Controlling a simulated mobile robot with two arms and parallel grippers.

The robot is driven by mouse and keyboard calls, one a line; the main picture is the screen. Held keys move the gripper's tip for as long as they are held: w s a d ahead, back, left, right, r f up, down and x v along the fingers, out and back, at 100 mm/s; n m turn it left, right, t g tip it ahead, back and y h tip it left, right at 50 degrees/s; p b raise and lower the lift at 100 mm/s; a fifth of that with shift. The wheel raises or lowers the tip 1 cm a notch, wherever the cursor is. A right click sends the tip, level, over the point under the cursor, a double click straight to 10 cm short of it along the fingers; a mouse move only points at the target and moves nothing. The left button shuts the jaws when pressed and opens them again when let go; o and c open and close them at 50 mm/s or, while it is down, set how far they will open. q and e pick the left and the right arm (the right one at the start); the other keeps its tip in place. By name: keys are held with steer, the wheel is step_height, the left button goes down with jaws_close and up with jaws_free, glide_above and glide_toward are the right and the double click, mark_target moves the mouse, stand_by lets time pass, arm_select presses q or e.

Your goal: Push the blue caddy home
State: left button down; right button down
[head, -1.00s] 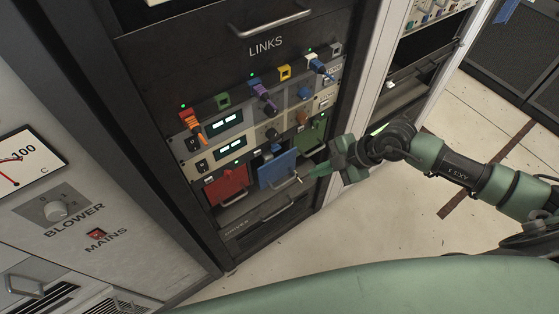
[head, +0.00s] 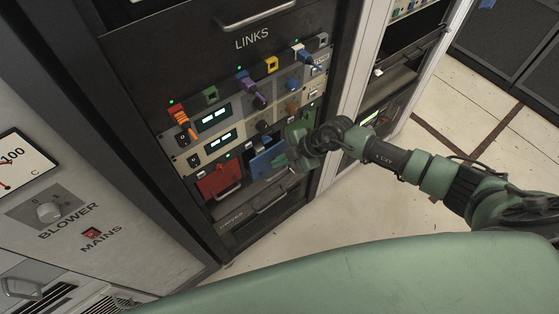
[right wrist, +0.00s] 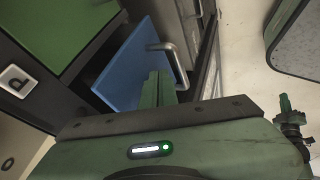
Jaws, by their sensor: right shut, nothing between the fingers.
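The blue caddy (head: 262,163) sits in the lower bay row of the LINKS rack, between the red caddy (head: 219,181) and the green caddy (head: 307,117). Its blue face stands at an angle to the rack front. My right gripper (head: 283,160) is shut and empty at the right side of this face, hiding part of it. In the right wrist view the shut fingers (right wrist: 158,88) overlap the blue face (right wrist: 138,68) beside its metal handle (right wrist: 170,62); I cannot tell if they touch. What looks like my left gripper (right wrist: 286,106) is small at the right edge there.
Plugged coloured cables, such as the orange plug (head: 180,117) and purple plug (head: 249,87), are above the caddies. A drawer handle (head: 270,199) sticks out below. The blower cabinet (head: 50,210) stands at left. Open floor (head: 470,130) lies to the right.

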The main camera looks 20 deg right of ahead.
mark_target(271, 151)
steer(key=w, duration=0.2)
steer(key=w+a+b, duration=0.1)
steer(key=shift+w+a, duration=0.2)
steer(key=shift+w, duration=0.15)
steer(key=shift+w+a, duration=0.1)
steer(key=shift+w, duration=0.2)
steer(key=shift+s+r, duration=0.1)
steer(key=shift+r, duration=0.05)
